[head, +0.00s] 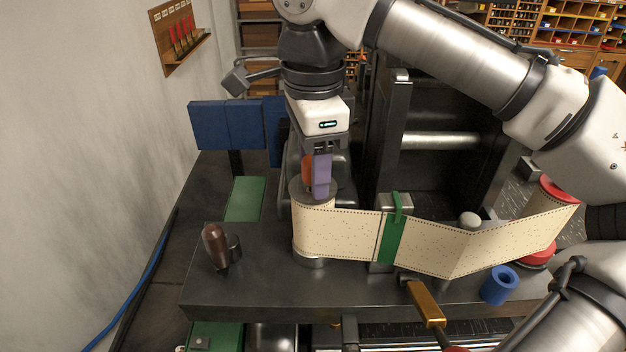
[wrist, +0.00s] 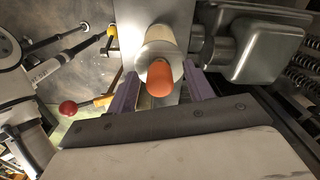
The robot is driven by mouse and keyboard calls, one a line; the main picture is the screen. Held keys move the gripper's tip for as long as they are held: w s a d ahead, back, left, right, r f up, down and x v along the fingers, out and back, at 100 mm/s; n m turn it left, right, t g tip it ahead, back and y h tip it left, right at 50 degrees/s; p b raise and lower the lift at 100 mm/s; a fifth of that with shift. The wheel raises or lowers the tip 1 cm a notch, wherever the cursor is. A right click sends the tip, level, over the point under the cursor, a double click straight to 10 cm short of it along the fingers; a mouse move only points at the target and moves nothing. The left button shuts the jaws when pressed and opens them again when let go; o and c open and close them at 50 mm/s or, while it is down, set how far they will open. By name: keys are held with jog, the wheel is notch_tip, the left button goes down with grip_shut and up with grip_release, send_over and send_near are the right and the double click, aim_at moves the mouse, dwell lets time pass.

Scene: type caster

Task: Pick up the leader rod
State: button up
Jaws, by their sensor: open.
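An orange-capped upright piece (head: 307,168), which I take to be the leader rod, stands at the top of the left paper spool (head: 312,225). In the wrist view its rounded orange end (wrist: 159,80) sits between the two purple fingers. My gripper (head: 318,190) points down over the spool; its purple fingers are open, one on each side of the orange end in the wrist view (wrist: 160,72). The near finger partly covers the piece in the head view. Whether a finger touches it I cannot tell. Its lower part is hidden.
A perforated paper ribbon (head: 345,232) runs right past a green strap (head: 392,238) to a red-flanged reel (head: 540,255). A brown-handled knob (head: 215,245) stands left on the dark bench, a blue ring (head: 499,285) right. The dark machine frame rises behind; a wall is left.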

jog(key=c, duration=1.1)
